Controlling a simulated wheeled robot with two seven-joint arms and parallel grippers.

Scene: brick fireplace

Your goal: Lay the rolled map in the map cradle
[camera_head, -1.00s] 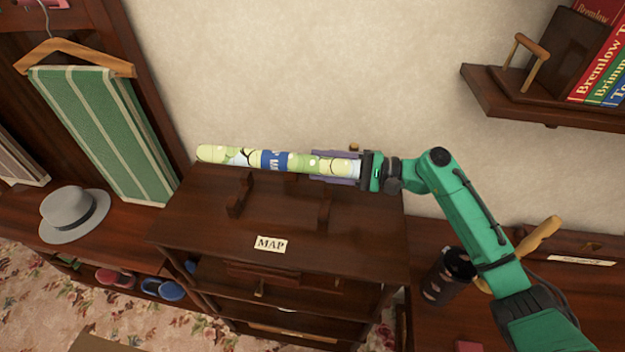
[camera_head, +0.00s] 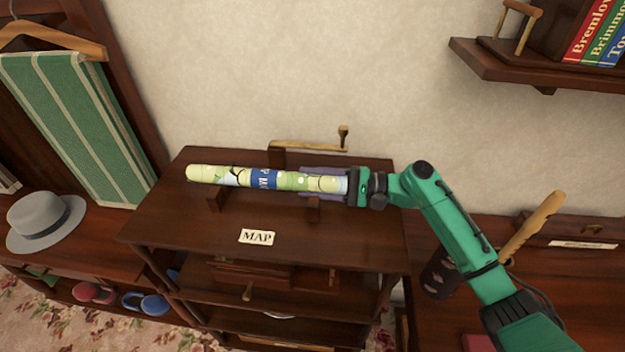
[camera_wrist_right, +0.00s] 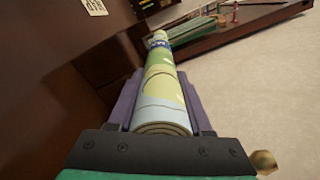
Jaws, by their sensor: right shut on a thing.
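The rolled map (camera_head: 218,176), pale yellow-green with a blue band, lies level from left to right in the head view. My right gripper (camera_head: 308,184) is shut on its right end. In the right wrist view the map (camera_wrist_right: 160,90) runs away from me between the purple fingers. The map cradle shows as two dark wooden supports, left (camera_head: 215,200) and right (camera_head: 313,213), on the cabinet top. The map crosses in front of their upper parts. I cannot tell whether it touches them. My left gripper is not in view.
A MAP label (camera_head: 257,237) lies on the cabinet top (camera_head: 190,228) in front of the supports. A brass-coloured bar (camera_head: 310,146) stands behind. A wall shelf with books (camera_head: 590,50) is at upper right. A grey hat (camera_head: 45,220) sits at left.

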